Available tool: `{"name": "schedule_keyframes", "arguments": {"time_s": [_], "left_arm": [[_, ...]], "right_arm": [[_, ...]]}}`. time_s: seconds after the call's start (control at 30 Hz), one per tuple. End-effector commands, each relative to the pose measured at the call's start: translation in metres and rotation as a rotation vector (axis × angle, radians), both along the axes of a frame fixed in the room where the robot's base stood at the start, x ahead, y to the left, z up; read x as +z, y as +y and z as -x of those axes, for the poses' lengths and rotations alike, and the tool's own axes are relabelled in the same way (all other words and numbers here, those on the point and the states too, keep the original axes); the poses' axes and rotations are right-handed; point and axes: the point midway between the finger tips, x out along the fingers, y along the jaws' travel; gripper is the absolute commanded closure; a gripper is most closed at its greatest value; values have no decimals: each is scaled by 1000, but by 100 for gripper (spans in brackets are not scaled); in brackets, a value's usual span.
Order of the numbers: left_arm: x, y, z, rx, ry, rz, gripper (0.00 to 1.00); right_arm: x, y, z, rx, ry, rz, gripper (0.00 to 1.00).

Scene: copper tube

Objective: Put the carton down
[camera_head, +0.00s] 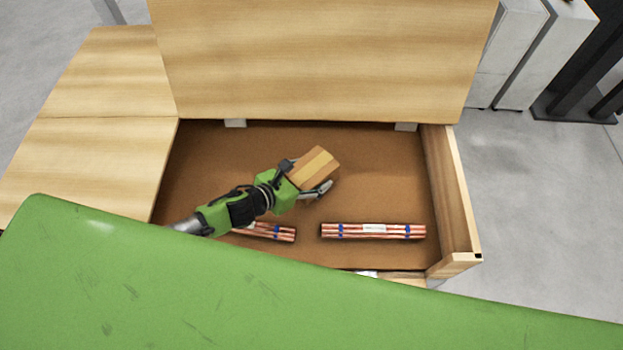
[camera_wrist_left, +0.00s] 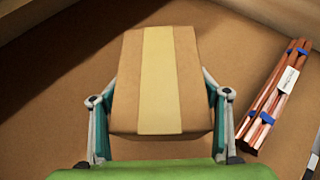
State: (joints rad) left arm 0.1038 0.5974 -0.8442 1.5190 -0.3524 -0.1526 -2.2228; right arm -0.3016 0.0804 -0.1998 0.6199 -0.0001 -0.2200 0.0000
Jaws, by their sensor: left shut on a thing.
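The carton (camera_head: 315,168) is a small brown box with a paler tape stripe down its middle. My left gripper (camera_head: 308,178) is shut on it, inside the open wooden box (camera_head: 461,190). In the left wrist view the carton (camera_wrist_left: 158,80) sits between the two fingers of the gripper (camera_wrist_left: 160,120), one on each side. The brown box floor shows around it. I cannot tell whether the carton touches the floor. My right gripper is not in view.
A bundle of copper tubes (camera_head: 373,231) with blue bands lies on the floor at the front right. Another bundle (camera_head: 270,231) lies partly hidden under my left arm. The raised wooden lid (camera_head: 320,60) stands at the back.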

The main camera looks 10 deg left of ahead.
Motion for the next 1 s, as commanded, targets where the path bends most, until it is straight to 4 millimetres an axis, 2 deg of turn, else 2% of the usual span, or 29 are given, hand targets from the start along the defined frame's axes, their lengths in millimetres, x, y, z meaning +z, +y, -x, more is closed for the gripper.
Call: {"name": "schedule_keyframes", "arguments": {"time_s": [0.1, 0.2, 0.3, 0.67, 0.7, 0.77, 1.0], "left_arm": [[-10, -2, -8, 0, -1, 2, 63], [-27, -2, -6, 1, 0, 2, 63], [-35, -2, -6, 0, -1, 3, 63], [-39, -1, -6, -1, -1, 1, 63], [-40, -1, -5, 0, 0, 0, 30], [-39, -1, -5, 0, 0, 1, 15], [-39, -1, -5, 0, 0, 0, 12]], "right_arm": [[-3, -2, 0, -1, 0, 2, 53], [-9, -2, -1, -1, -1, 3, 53], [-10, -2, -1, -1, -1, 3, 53], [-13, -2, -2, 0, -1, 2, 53], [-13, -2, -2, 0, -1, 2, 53], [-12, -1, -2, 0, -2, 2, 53], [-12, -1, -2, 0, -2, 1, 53]]}}
